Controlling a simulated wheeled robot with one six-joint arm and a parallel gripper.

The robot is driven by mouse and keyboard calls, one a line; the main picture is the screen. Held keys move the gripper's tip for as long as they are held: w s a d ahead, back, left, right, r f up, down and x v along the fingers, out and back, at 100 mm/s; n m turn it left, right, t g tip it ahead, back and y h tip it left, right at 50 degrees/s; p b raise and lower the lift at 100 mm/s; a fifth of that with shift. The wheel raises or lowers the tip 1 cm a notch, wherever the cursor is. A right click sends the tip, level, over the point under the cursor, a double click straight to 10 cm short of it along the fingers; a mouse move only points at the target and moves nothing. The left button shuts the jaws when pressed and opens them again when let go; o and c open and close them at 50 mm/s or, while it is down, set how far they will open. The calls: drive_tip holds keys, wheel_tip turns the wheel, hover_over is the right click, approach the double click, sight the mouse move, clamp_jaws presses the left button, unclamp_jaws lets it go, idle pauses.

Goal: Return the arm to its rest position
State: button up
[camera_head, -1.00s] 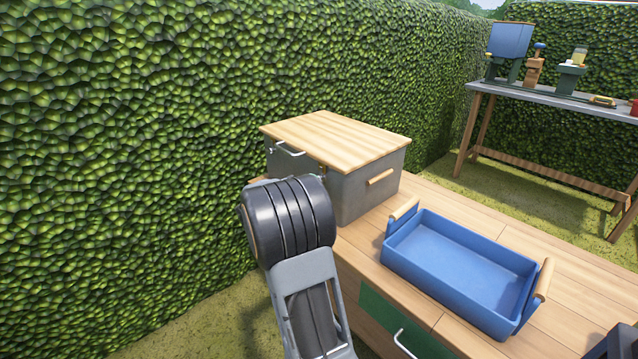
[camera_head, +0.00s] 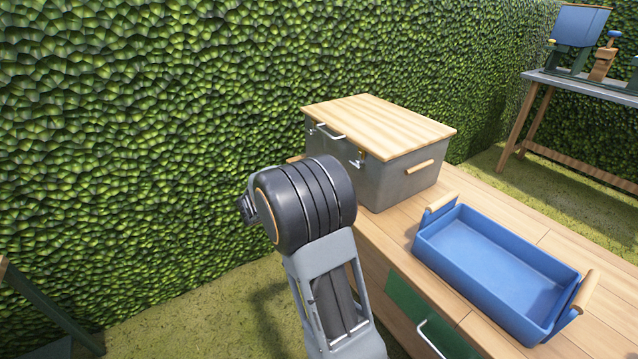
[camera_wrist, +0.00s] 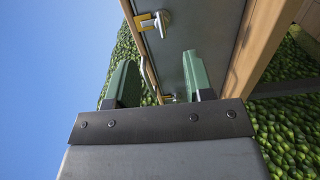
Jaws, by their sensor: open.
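My arm (camera_head: 302,205) rises from the bottom of the head view, with its dark ribbed joint in front of the grey box. Only a small dark part of the arm's far end shows left of that joint; the fingers are hidden there. In the wrist view my gripper (camera_wrist: 160,82) shows two green fingers, wide apart with nothing between them. Beyond them is a grey panel (camera_wrist: 208,35) with a latch (camera_wrist: 152,22) and a wooden edge, apparently the box's side; I cannot tell the gap.
A grey box (camera_head: 395,185) with a shut wooden lid (camera_head: 380,125) stands on the wooden workbench (camera_head: 480,200). An empty blue tray (camera_head: 495,255) sits right of it. A hedge (camera_head: 150,130) runs behind. A second table (camera_head: 590,88) with tools is at the far right.

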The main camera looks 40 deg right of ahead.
drive_tip(key=s+a+r+y+p, duration=0.4)
drive_tip(key=r+p, duration=0.2)
drive_tip(key=p, duration=0.1)
drive_tip(key=s+a+r+y+p, duration=0.4)
drive_tip(key=s+r+p, duration=0.15)
drive_tip(key=p, duration=0.25)
drive_tip(key=s+a+r+t+y+p, duration=0.2)
drive_tip(key=a+r+y+p, duration=0.3)
drive_tip(key=a+r+p, duration=0.2)
drive_tip(key=s+a+r+n+t+y+p, duration=0.1)
drive_tip(key=s+a+r+t+y+p, duration=0.1)
drive_tip(key=a+r+y+p, duration=0.3)
drive_tip(key=a+r+t+p, duration=0.1)
drive_tip(key=a+r+p, duration=0.1)
drive_tip(key=a, duration=0.1)
drive_tip(key=shift+a, duration=0.4)
